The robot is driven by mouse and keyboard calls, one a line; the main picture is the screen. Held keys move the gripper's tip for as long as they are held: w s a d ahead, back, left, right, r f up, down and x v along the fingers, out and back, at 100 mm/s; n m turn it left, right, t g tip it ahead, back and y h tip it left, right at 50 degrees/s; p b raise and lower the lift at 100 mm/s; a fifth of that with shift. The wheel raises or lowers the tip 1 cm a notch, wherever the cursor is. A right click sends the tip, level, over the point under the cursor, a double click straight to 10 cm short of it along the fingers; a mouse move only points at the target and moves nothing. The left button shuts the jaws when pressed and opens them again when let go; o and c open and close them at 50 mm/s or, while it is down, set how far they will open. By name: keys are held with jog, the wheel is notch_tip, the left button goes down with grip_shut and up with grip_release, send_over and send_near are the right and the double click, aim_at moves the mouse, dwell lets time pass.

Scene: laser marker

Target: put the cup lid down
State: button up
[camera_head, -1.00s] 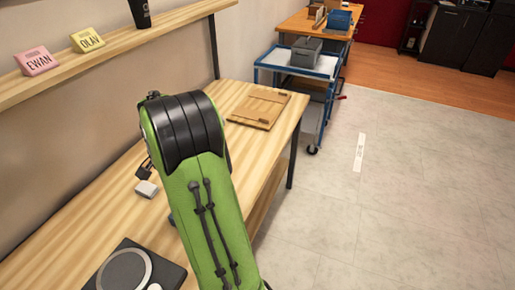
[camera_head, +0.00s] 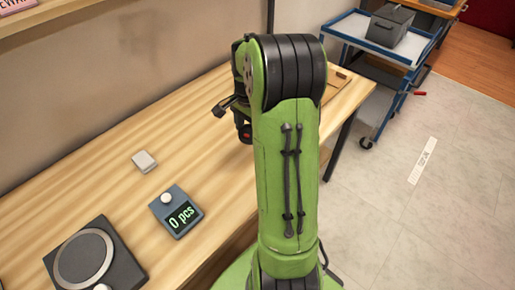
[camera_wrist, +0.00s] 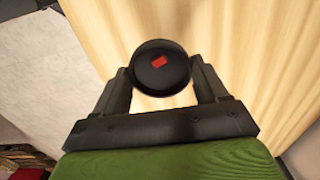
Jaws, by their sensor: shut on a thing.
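The cup lid (camera_wrist: 162,72) is black and round with a small red mark in its middle. In the wrist view it sits between the two fingers of my gripper (camera_wrist: 160,85), which is shut on it. Pale wood of the table lies behind it. In the head view my gripper is mostly hidden by my green arm. A small dark part with a red spot, apparently the lid (camera_head: 244,133), shows at the arm's left, over the table (camera_head: 110,160). The height of the lid above the table is hard to tell.
A counter display reading "0 pcs" (camera_head: 178,214), a small grey-white block (camera_head: 144,161) and a dark device with a round plate (camera_head: 60,262) stand on the table. Bare wood lies between the block and my arm. A blue cart (camera_head: 345,27) stands beyond the table.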

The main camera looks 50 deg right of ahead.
aim_at(250, 154)
notch_tip(250, 154, down, 8)
jog(key=shift+r+b, duration=0.15)
jog(key=shift+b, duration=1)
jog(key=shift+f, duration=0.2)
jog(key=o, duration=1)
jog(key=shift+r, duration=0.1)
